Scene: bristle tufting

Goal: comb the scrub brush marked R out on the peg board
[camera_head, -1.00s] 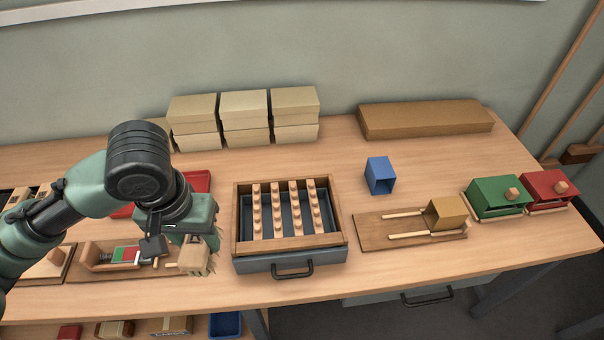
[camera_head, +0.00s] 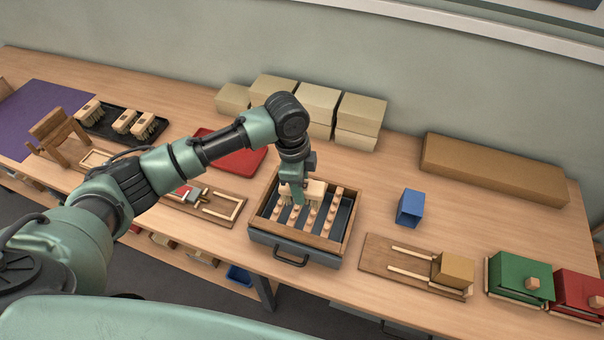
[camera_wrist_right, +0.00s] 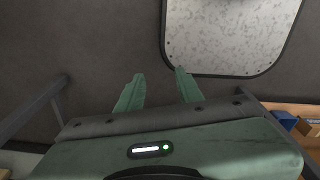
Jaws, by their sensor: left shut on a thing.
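My left gripper (camera_head: 298,192) is shut on a pale wooden scrub brush (camera_head: 316,188). It holds the brush over the peg board, a wooden-framed tray (camera_head: 341,232) with rows of wooden pegs on a dark base. The bristles hang down among the pegs at the far half of the board. I cannot tell how deep they reach, and no letter on the brush is readable. My right gripper (camera_wrist_right: 158,88) is open and empty in the right wrist view, away from the table top.
A black tray (camera_head: 109,138) with several brushes stands at the far left, beside a purple mat (camera_head: 35,110). A blue cup (camera_head: 410,207) and a wooden jig (camera_head: 385,262) are right of the peg board. Pale boxes (camera_head: 360,113) stand behind it.

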